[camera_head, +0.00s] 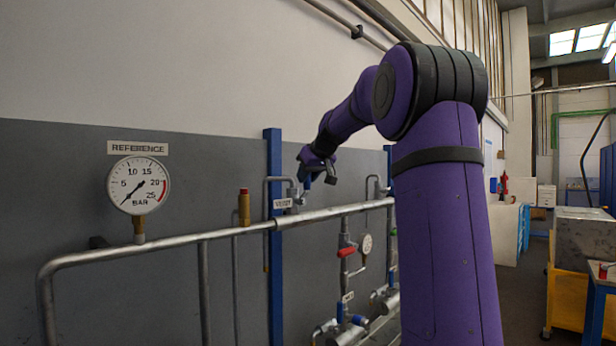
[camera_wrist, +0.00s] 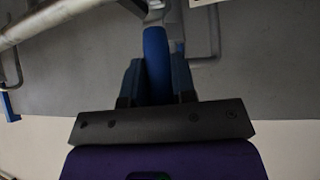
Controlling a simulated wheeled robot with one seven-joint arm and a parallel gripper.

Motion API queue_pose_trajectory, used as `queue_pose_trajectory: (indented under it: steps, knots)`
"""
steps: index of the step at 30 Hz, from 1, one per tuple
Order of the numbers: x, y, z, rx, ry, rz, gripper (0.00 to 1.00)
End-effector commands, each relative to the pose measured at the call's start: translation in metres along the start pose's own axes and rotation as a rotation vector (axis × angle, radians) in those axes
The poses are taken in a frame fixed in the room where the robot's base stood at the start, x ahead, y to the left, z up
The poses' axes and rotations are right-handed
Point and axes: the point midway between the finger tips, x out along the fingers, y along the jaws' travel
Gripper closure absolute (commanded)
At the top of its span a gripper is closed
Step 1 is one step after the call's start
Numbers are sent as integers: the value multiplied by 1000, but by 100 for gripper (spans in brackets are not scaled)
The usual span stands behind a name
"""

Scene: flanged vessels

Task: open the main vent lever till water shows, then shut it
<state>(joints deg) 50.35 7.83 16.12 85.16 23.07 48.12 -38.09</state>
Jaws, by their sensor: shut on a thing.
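The main vent lever (camera_wrist: 155,48) is a blue handle in the wrist view, standing between the two dark fingers of my gripper (camera_wrist: 157,80). My gripper is shut on it. In the head view my gripper (camera_head: 318,170) is at the valve above the grey pipe, by the small vent label (camera_head: 283,203). A bit of blue lever (camera_head: 307,184) shows under the fingers. A thin bent vent pipe (camera_head: 267,225) runs down at the left of the valve. Its outlet is not clear, and no water can be made out.
A reference gauge (camera_head: 138,185) stands on the grey main pipe (camera_head: 165,247) at the left, with a brass fitting (camera_head: 244,207) beside it. A red-handled valve (camera_head: 347,252) and a small gauge (camera_head: 366,243) are below. Blue posts (camera_head: 273,300) back the pipework.

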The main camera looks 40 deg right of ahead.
Motion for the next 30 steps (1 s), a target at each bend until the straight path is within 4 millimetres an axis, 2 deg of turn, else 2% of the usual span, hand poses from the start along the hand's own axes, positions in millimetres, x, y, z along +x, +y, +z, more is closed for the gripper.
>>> queue_pose_trajectory:
  steps: [7, 8, 10, 11, 22, 26, 30]
  knots:
    - [1, 0, 1, -3, -3, -1, 100]
    - [1, 0, 1, -3, -3, -1, 71]
    - [1, 0, 1, -3, -3, -1, 55]
    - [1, 0, 1, -3, -2, -1, 50]
    - [-6, 0, 0, -2, -1, 0, 50]
    - [-23, 0, 0, -1, 1, 2, 50]
    - [-50, 0, 0, -1, 0, 1, 50]
